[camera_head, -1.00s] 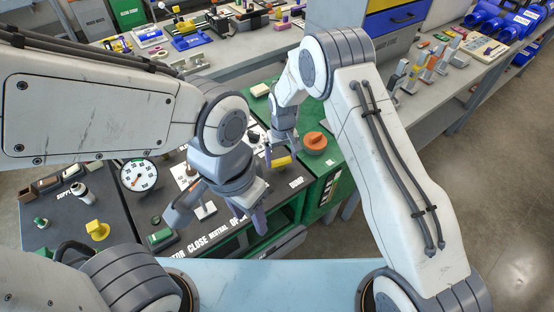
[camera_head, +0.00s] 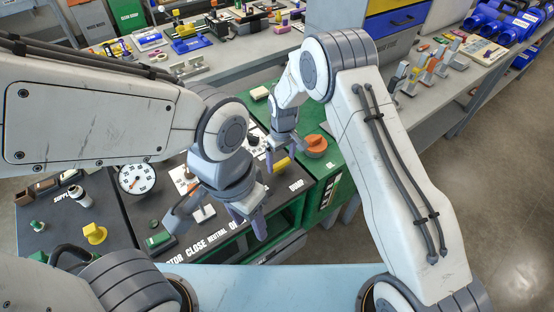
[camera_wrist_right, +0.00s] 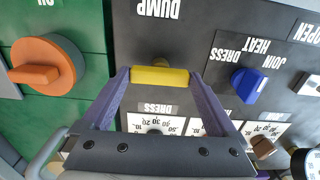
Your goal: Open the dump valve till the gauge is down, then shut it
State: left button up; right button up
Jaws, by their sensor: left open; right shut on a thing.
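The dump valve's yellow handle (camera_wrist_right: 160,76) lies crosswise below the DUMP lettering in the right wrist view. My right gripper (camera_wrist_right: 159,84) is shut on it, one purple finger at each end. In the head view the yellow handle (camera_head: 281,164) is partly hidden by that gripper (camera_head: 277,156). The round white gauge (camera_head: 137,179) stands at the left of the dark panel; its needle is too small to read surely. My left gripper (camera_head: 248,218) is open and empty above the panel's front edge, apart from the valve.
An orange knob (camera_head: 315,146) sits on the green cabinet beside the valve. A blue knob (camera_wrist_right: 248,85) is on the panel's other side. A yellow valve (camera_head: 95,233) stands at the far left. Small levers stand under my left arm.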

aim_at(279, 162)
jog(key=o, duration=1)
jog(key=shift+a+r, duration=0.1)
jog(key=shift+a, duration=0.2)
notch_tip(279, 162, up, 11)
jog(key=b, duration=0.2)
jog(key=shift+f, duration=0.2)
